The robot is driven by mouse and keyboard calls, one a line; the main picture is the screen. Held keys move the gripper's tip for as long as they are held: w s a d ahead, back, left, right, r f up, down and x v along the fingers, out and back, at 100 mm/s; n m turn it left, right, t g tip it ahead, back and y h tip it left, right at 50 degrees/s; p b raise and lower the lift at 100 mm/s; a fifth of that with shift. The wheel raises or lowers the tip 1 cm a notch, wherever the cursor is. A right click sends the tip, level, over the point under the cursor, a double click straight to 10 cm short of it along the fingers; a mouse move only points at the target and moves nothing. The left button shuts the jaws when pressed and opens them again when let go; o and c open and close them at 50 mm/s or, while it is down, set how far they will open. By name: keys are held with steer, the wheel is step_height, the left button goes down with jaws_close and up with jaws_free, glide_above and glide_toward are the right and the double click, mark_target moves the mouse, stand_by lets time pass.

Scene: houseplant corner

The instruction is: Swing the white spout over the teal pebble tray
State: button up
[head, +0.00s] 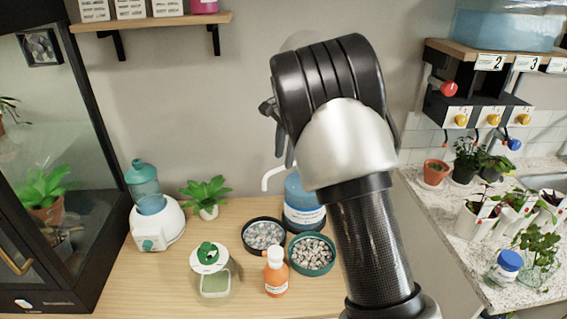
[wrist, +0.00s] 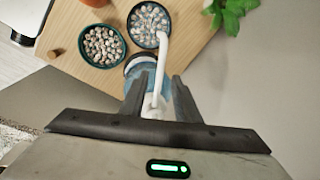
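The white spout (head: 272,174) rises from a blue bottle (head: 304,207) and points left in the head view. In the wrist view the white spout (wrist: 161,70) ends at the edge of the dark-rimmed pebble tray (wrist: 148,24). The teal pebble tray (wrist: 102,45) lies to the left there, apart from the spout; in the head view the teal tray (head: 312,254) is in front of the bottle. My gripper (wrist: 157,88) is open, with one finger on each side of the spout and gaps showing. In the head view my arm hides the gripper.
An orange bottle (head: 275,274) stands by the teal tray, and a green-topped jar (head: 213,280) stands left of it. A small plant (head: 206,196) and a white device (head: 156,222) are further left. The wooden table (head: 150,288) is clear at front left.

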steer(key=shift+w+a+f, duration=0.1)
steer(key=shift+f, duration=0.6)
steer(key=shift+w+a+f, duration=0.1)
steer(key=shift+f, duration=0.55)
jaws_close()
steer(key=shift+s+d, duration=0.1)
steer(key=shift+d, duration=0.05)
steer(key=s+d+n+g+y+p, duration=0.1)
steer(key=s+d+n+g+p, duration=0.1)
steer(key=d+n, duration=0.6)
steer(key=shift+s+n+p, duration=0.85)
steer(key=shift+n+p, duration=0.15)
steer(key=shift+n, duration=1.1)
steer(key=shift+d+r, duration=0.1)
steer(key=shift+d, duration=0.05)
